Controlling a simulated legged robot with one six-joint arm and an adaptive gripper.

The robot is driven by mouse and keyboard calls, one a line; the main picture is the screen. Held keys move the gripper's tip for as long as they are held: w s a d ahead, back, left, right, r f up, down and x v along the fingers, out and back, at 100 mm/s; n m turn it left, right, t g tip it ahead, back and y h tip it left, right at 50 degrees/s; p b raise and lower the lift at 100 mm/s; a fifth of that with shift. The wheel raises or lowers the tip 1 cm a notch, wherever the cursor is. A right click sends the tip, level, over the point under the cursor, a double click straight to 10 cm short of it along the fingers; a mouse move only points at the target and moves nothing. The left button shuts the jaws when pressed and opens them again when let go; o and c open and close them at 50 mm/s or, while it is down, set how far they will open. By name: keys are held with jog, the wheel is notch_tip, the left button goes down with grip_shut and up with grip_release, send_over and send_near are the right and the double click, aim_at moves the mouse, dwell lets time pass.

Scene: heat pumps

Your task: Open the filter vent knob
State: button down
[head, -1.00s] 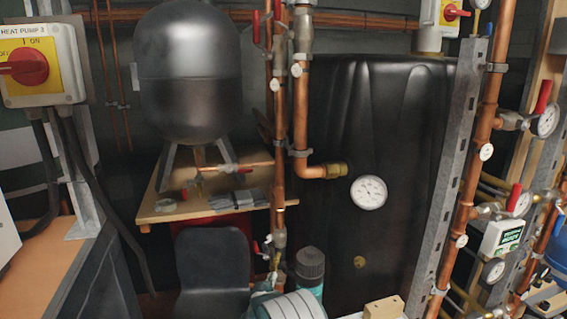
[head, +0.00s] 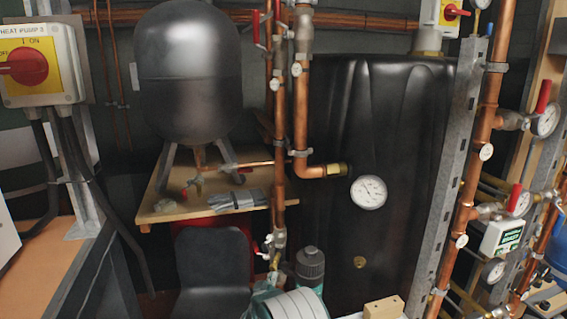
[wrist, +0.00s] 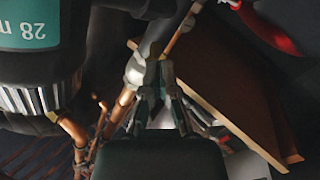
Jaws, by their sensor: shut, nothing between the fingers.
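In the wrist view, my gripper (wrist: 160,70) is shut and empty, its dark fingers together beside a copper pipe (wrist: 122,105) and a pale rounded fitting (wrist: 138,70). A large dark cylinder (wrist: 40,65) with a teal label reading "28 m" and a ribbed ring is at upper left, apart from the fingers. It may be the filter. In the head view, a dark-capped teal canister (head: 310,268) stands at bottom centre, beside a white and teal rounded body (head: 290,305) cut off by the lower edge. I cannot make out the vent knob with certainty.
A vertical copper pipe (head: 278,150) runs in front of a wooden shelf (head: 165,212) under a dark tank (head: 188,75). A black cylinder with a gauge (head: 368,192) stands behind. More pipes and a metal post (head: 450,190) are at right. A heat pump switch (head: 30,65) is at left.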

jog(key=shift+d+r, duration=0.2)
jog(key=shift+r, duration=0.05)
jog(key=shift+d+r, duration=0.25)
jog(key=shift+d, duration=0.05)
jog(key=shift+s+d+r, duration=0.1)
jog(key=shift+r, duration=0.1)
jog(key=shift+d+f, duration=0.1)
jog(key=v, duration=0.6)
jog(key=shift+d+f, duration=0.25)
jog(key=shift+f, duration=0.1)
jog(key=shift+s, duration=0.15)
dwell(0.3)
